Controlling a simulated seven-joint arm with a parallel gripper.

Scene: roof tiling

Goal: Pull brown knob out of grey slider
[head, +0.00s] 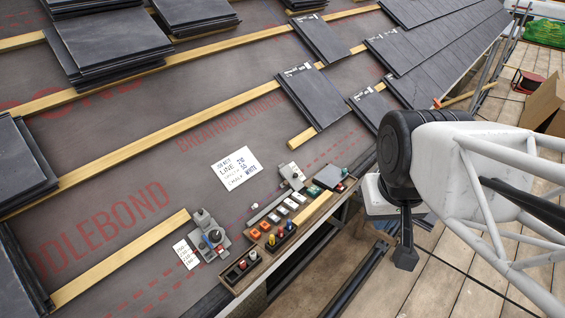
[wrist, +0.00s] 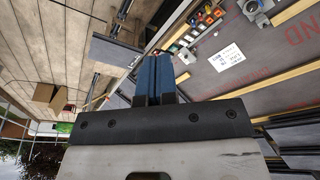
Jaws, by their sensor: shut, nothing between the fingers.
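A grey block-like fixture (head: 293,177) sits on a long grey strip on the roof, right of the white note; I take it for the grey slider, but cannot be sure. No brown knob can be made out at this size. A second grey fixture (head: 208,238) with dark and blue round parts stands further left; a grey fixture also shows at the top of the wrist view (wrist: 252,8). My gripper (wrist: 154,62) is shut and empty, with blue fingers side by side. It hangs beyond the roof's edge, apart from the fixtures.
Wooden trays (head: 237,277) of small coloured parts line the roof's lower edge. A white note (head: 236,168) lies on the membrane. Wooden battens (head: 150,140) and stacks of dark tiles (head: 105,45) cover the slope. A plank deck (head: 440,280) is below at right, with a cardboard box (head: 545,103).

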